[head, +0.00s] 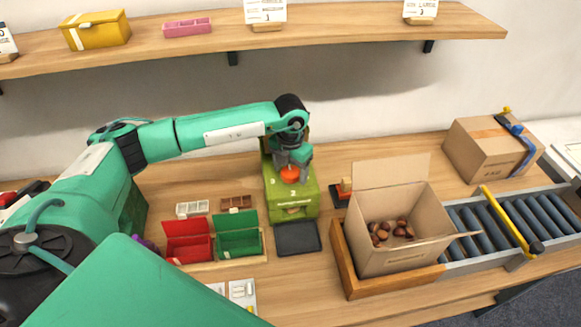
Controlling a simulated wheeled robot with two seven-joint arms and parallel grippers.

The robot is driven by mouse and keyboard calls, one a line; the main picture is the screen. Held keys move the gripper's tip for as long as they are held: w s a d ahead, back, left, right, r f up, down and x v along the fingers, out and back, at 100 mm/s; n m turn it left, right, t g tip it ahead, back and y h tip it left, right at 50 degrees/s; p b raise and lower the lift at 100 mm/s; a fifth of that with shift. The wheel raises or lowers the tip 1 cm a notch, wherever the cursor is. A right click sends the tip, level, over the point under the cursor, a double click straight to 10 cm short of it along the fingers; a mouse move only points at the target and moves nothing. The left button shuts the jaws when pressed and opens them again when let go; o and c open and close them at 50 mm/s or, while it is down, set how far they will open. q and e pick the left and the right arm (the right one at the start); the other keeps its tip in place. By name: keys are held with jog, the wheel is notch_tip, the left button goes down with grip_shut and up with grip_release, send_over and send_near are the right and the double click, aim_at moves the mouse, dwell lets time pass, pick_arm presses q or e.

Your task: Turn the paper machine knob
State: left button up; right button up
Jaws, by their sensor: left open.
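The paper machine (292,202) is a green box standing upright on the table, near the middle of the head view. Its knob (289,174) is a round orange-red piece on the machine's upper part. My left gripper (291,163) is right at the knob, pointing down over it. The gripper is open, with its fingers close around or just above the knob; I cannot tell whether they touch it. The gripper and wrist hide part of the machine's top. A slot shows low on the machine's front. My right gripper is not in view.
A dark tray (297,238) lies in front of the machine. Red (188,241) and green (238,234) bins stand to its left. An open carton (388,257) of chestnuts stands right, before a roller conveyor (520,219). A wooden shelf (350,30) runs above, behind my arm.

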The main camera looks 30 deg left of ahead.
pick_arm(q)
jog(key=c, duration=1)
jog(key=shift+o, duration=0.2)
jog(key=shift+f+m+b, duration=0.2)
jog(key=shift+m+b, duration=0.6)
jog(key=shift+b, duration=0.4)
jog(key=m+b, duration=0.5)
jog(key=b, duration=0.1)
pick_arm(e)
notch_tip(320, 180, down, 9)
pick_arm(q)
jog(key=m+b, duration=0.6)
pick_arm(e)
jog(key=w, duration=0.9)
pick_arm(q)
jog(key=m+b, duration=0.1)
jog(key=m, duration=0.1)
jog(key=m+b, duration=0.2)
jog(key=shift+r+m, duration=0.2)
jog(key=shift+m, duration=0.1)
jog(key=shift+r+m+b, duration=0.1)
jog(key=shift+m+b, duration=0.25)
jog(key=shift+m, duration=0.05)
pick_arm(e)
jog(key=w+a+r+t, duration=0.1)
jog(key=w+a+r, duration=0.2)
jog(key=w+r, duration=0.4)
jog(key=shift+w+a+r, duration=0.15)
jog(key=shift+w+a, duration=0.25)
